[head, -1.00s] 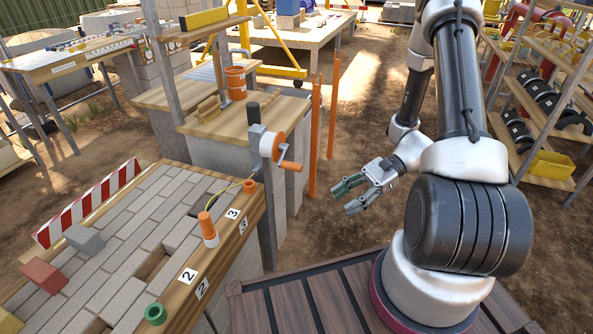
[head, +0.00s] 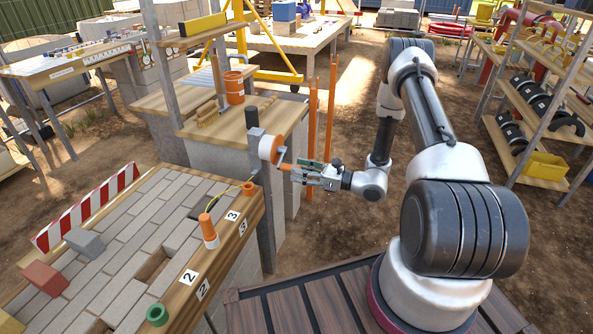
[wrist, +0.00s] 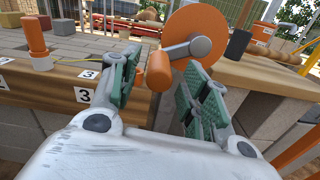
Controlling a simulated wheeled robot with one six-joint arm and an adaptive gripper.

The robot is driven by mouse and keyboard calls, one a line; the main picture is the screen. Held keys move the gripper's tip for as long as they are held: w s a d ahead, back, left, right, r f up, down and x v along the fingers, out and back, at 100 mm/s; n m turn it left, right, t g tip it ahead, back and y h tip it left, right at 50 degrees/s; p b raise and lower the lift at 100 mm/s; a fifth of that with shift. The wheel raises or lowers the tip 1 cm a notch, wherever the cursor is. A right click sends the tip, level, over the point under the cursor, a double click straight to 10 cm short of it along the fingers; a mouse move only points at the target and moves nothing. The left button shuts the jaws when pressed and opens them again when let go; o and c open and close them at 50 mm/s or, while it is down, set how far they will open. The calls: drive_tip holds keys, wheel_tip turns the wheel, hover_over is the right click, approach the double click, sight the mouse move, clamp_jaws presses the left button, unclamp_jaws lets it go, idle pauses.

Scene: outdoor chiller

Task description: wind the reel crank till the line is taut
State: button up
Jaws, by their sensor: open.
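The reel (head: 268,148) is a white and orange drum on a grey post at the right end of the paved bench. In the wrist view its orange disc (wrist: 204,28) faces me, with a grey crank arm (wrist: 186,50) and an orange crank handle (wrist: 159,71). My gripper (head: 295,168) is open at the crank. In the wrist view the handle lies between the green-padded fingers of my gripper (wrist: 160,85), nearer the left one; I cannot tell whether they touch. A yellow line (head: 222,190) runs from near the reel over the paving and looks curved.
An orange-topped peg (head: 208,230), an orange ring (head: 249,188) and a green ring (head: 157,315) sit along the numbered wooden edge (head: 215,262). Orange upright bars (head: 314,135) stand behind my gripper. A shelf (head: 540,105) stands at the right. Dirt ground lies open between.

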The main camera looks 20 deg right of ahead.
drive_tip(key=shift+x, duration=0.9)
clamp_jaws()
drive_tip(key=shift+s+r+m, duration=0.1)
drive_tip(key=shift+r+m, duration=0.05)
drive_tip(key=shift+m, duration=0.15)
